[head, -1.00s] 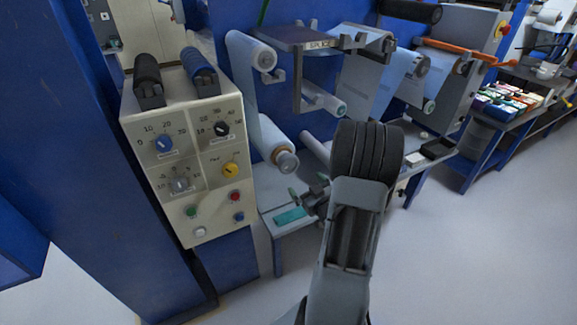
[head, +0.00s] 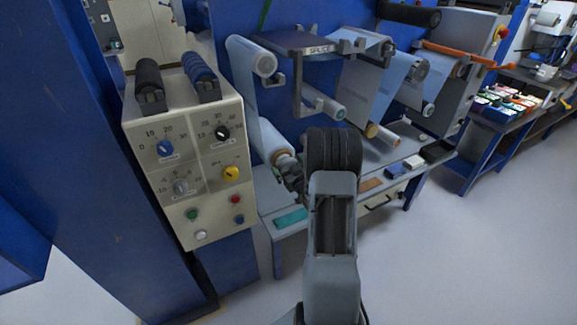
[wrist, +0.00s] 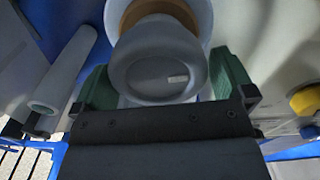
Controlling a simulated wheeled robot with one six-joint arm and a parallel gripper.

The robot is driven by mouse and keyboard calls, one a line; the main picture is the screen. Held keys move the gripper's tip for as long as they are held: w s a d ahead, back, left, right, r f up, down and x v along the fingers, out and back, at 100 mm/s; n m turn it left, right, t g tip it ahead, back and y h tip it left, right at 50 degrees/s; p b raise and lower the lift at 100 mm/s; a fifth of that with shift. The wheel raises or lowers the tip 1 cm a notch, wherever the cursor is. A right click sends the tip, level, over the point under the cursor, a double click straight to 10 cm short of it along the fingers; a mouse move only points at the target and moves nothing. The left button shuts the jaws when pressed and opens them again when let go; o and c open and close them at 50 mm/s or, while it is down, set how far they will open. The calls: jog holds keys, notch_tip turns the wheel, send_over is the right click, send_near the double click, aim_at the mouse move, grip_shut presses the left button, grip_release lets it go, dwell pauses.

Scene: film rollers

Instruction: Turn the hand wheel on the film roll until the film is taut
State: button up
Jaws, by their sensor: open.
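The film roll (head: 268,136) is a pale blue-white cylinder on the blue machine, left of my arm in the head view. A film strip (head: 243,84) runs from the upper roller down to it. In the wrist view the roll's end (wrist: 203,13) shows a brown core, and the grey round hand wheel (wrist: 163,74) stands in front of it. My gripper (wrist: 164,82) is open, with one green finger on each side of the wheel; I cannot tell whether they touch it. In the head view my gripper (head: 291,178) is at the roll's end and hides most of the wheel.
A beige control panel (head: 191,165) with knobs and buttons stands left of the roll. The splice shelf (head: 300,42) juts out above. Other rollers (head: 382,135) lie to the right. A low bench (head: 267,206) with a teal item (head: 291,218) is below. Open floor lies right.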

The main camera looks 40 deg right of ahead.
jog(key=shift+w, duration=0.2)
jog(key=shift+c, duration=0.5)
jog(key=c, duration=0.7)
jog(key=shift+f+b, duration=0.1)
jog(key=shift+b, duration=0.25)
